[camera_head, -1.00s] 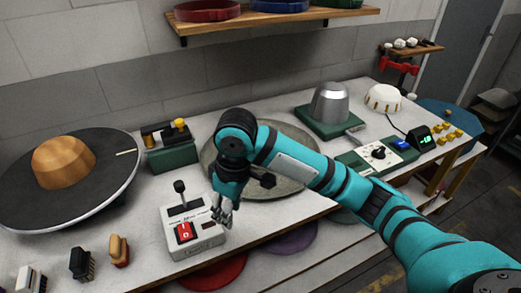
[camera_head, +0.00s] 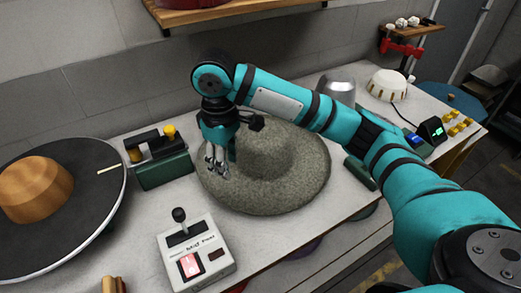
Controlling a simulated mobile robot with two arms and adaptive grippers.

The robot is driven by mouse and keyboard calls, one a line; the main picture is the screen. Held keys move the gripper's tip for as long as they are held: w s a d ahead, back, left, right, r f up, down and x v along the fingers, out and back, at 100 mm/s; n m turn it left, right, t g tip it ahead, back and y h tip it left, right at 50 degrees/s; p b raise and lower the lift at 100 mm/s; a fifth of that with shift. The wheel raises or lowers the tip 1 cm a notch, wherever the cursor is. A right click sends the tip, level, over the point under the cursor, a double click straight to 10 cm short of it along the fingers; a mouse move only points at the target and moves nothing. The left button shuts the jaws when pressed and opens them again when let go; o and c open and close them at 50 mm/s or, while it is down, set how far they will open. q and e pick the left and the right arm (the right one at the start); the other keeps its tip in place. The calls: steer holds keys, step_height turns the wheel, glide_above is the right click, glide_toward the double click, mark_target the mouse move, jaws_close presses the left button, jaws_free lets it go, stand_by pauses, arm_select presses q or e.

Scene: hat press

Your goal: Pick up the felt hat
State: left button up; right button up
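The felt hat (camera_head: 290,175) is grey-green with a wide round brim and a domed crown. It lies crown up on the white workbench, in the middle of the head view. My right gripper (camera_head: 216,168) points down over the left part of the brim, beside the crown. Its fingers look a little apart, with nothing seen between them. I cannot tell whether the fingertips touch the brim. My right forearm passes in front of the far side of the hat. My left gripper is not in the view.
A control box (camera_head: 196,254) with a lever and a lit red switch stands in front of the hat. A black disc (camera_head: 99,190) with a wooden block (camera_head: 36,190) is at left. A green device (camera_head: 160,167) stands close left of the brim.

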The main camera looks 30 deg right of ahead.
glide_toward(232, 203)
steer(key=shift+d+p, duration=0.15)
steer(key=shift+p, duration=0.2)
step_height(232, 203, down, 3)
steer(key=shift+w+r, duration=0.1)
steer(key=shift+w, duration=0.05)
steer(key=shift+f+p, duration=0.3)
steer(key=shift+f, duration=0.55)
steer(key=f, duration=0.1)
steer(key=f+p, duration=0.1)
steer(key=f, duration=0.1)
steer(key=shift+s+a+f, duration=0.2)
steer(key=shift+f, duration=0.45)
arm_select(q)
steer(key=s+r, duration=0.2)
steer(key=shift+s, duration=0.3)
arm_select(e)
steer(key=shift+f, duration=0.15)
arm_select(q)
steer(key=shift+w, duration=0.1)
arm_select(e)
jaws_close()
